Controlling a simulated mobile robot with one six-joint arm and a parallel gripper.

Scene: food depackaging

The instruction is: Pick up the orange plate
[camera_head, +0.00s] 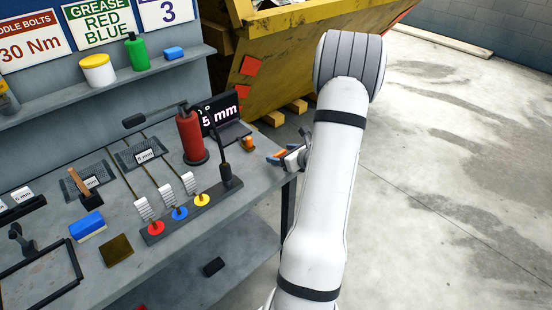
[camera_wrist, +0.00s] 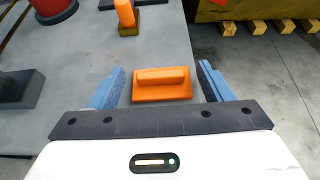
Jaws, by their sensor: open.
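The orange plate (camera_wrist: 162,92), a flat slab with a raised bar along its top, lies on the grey bench top in the wrist view. My gripper (camera_wrist: 160,68) is open, with one blue finger on the left of the plate and one on the right. A gap shows between the plate and each finger. In the head view my gripper (camera_head: 277,156) is at the right end of the bench, with a bit of the orange plate (camera_head: 281,154) showing between its fingers.
A second orange item (camera_wrist: 125,14) on a brown base stands beyond the plate. A red cylinder (camera_head: 189,137) and a dark lamp-like post (camera_head: 224,165) stand to the left. The bench edge (camera_wrist: 187,35) is close on the right, with open floor beyond.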

